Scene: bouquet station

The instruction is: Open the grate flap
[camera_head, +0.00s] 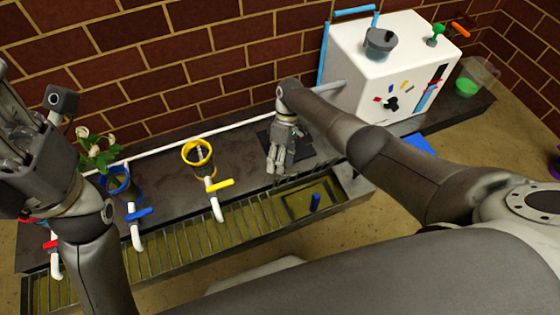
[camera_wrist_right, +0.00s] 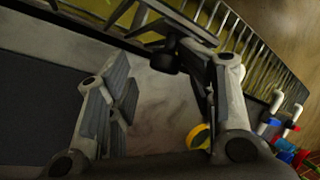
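The grate flap (camera_head: 297,208) is a dark-framed panel at the right end of the trough grate in the head view. It looks flat, level with the bars. My right gripper (camera_head: 277,166) is above the dark counter, just behind and left of the flap, apart from the handle. In the right wrist view its two fingers (camera_wrist_right: 165,95) are spread with nothing between them. My left gripper (camera_head: 30,160) is at the left edge of the head view, partly cut off, so its fingers are unclear.
The trough grate (camera_head: 180,245) runs along the counter front. Yellow (camera_head: 220,185), blue (camera_head: 138,214) and red (camera_head: 54,244) taps reach over it. A yellow-rimmed holder (camera_head: 198,152) stands left of my right gripper. A white box (camera_head: 385,70) stands behind my right arm.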

